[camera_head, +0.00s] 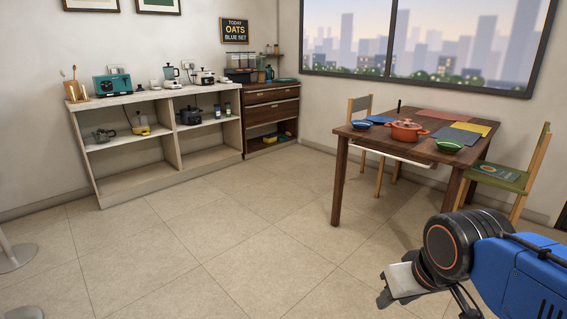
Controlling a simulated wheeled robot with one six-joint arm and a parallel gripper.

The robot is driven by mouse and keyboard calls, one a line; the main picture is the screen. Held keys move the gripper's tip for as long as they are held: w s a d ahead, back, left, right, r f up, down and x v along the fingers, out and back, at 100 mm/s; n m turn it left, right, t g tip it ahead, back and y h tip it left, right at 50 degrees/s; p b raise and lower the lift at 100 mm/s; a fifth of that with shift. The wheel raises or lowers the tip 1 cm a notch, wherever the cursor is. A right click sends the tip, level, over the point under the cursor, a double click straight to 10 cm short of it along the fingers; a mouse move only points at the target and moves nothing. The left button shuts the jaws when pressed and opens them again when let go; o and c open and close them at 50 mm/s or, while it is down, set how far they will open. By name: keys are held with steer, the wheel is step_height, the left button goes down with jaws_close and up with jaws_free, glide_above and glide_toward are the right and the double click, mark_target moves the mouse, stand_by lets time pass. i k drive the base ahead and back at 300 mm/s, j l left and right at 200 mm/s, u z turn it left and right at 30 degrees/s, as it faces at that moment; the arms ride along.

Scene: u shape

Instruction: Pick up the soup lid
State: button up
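An orange-red pot (407,134) stands on the wooden dining table (372,137) in the right half of the head view. A lid of the same colour (407,124) appears to sit on top of it, though it is small at this distance. My gripper (412,288) is at the lower right, in front of the table and well apart from the pot. Its fingers are partly cut off and hidden by the wrist, so their opening is unclear. I see nothing held in it.
Green (449,145) and blue (361,125) bowls and coloured mats share the table. A green-seated chair (497,177) is at its right, another chair (359,106) behind. A white shelf (118,180) and brown cabinet (272,112) line the back wall. The tiled floor is clear.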

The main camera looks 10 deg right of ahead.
mark_target(417, 126)
steer(key=i+j+z, duration=0.2)
steer(key=i+z, duration=0.15)
steer(key=i+j+z, duration=0.75)
